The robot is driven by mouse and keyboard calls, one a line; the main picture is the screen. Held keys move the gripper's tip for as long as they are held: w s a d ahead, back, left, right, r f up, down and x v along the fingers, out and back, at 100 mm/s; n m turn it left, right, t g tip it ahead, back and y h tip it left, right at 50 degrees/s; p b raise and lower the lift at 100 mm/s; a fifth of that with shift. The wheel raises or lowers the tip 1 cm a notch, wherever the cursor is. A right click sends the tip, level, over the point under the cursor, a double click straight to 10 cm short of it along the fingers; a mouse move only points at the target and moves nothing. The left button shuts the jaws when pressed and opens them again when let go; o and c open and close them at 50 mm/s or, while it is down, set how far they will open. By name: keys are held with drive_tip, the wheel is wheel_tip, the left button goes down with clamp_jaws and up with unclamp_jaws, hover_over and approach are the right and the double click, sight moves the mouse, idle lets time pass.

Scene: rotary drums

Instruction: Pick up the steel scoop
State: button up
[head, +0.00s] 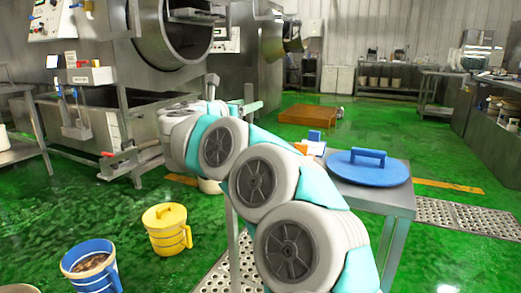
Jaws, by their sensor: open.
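I cannot pick out the steel scoop with certainty. A grey metal thing with a long upright shape (75,130) hangs on the front of the steel machine at the left; it is too small to tell whether it is the scoop. My arm reaches from the bottom right up toward the machine. Its end is near the middle left of the picture, and my gripper is hidden behind my own wrist links. No fingers show clearly, and nothing held can be seen.
A steel table (385,196) at right bears a blue lid (368,168) and small orange and blue things. A yellow lidded bucket (167,229) and a blue bucket with brown contents (90,268) stand on the green floor. A drum machine (120,70) fills the left. Open floor lies at back right.

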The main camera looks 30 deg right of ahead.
drive_tip(key=p+x, duration=0.1)
drive_tip(key=x, duration=0.4)
clamp_jaws()
idle(0.5)
idle(0.9)
